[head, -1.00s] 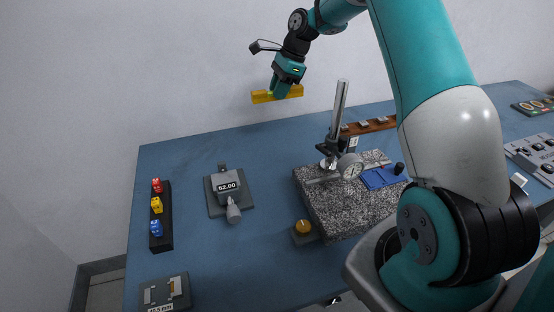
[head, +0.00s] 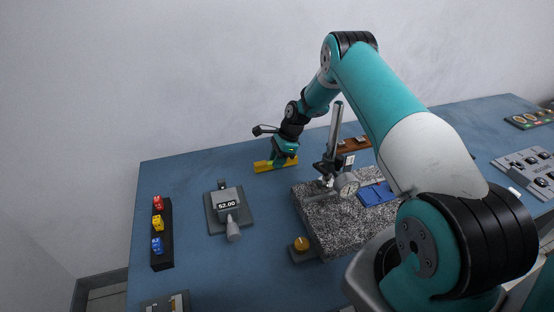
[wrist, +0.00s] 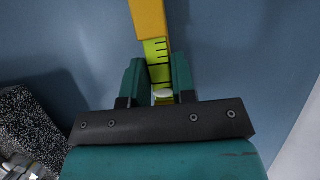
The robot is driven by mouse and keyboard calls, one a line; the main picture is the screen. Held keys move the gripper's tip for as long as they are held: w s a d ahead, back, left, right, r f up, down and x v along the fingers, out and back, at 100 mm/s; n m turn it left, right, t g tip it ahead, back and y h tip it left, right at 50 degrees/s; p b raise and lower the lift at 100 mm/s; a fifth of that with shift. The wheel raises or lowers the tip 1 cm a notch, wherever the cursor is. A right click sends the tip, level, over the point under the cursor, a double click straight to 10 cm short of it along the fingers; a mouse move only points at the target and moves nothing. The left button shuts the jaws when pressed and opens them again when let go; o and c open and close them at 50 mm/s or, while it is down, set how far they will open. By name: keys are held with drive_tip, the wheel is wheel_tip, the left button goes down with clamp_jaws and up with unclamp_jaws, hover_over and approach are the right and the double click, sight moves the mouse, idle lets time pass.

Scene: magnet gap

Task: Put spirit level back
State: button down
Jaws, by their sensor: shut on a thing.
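The yellow spirit level (head: 263,166) is in my gripper (head: 279,160), near the back edge of the blue table in the head view. In the wrist view, my gripper (wrist: 158,80) is shut on the level's green-yellow vial section with dark marks. One yellow end of the level (wrist: 148,18) sticks out past the fingers, and the other end is hidden by the gripper body. The level looks close to the table top; I cannot tell whether it touches.
A speckled granite block (head: 335,228) with a dial gauge (head: 346,185) on a post stands right of the gripper. A device reading 52.00 (head: 228,204) and a black rack (head: 162,250) stand to the left. The blue table (head: 190,170) is clear around the level.

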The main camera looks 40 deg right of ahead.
drive_tip(key=shift+f, duration=0.3)
drive_tip(key=shift+f, duration=0.2)
drive_tip(key=c, duration=0.9)
unclamp_jaws()
drive_tip(key=shift+r, duration=0.1)
drive_tip(key=shift+c, duration=0.2)
drive_tip(key=shift+r, duration=0.1)
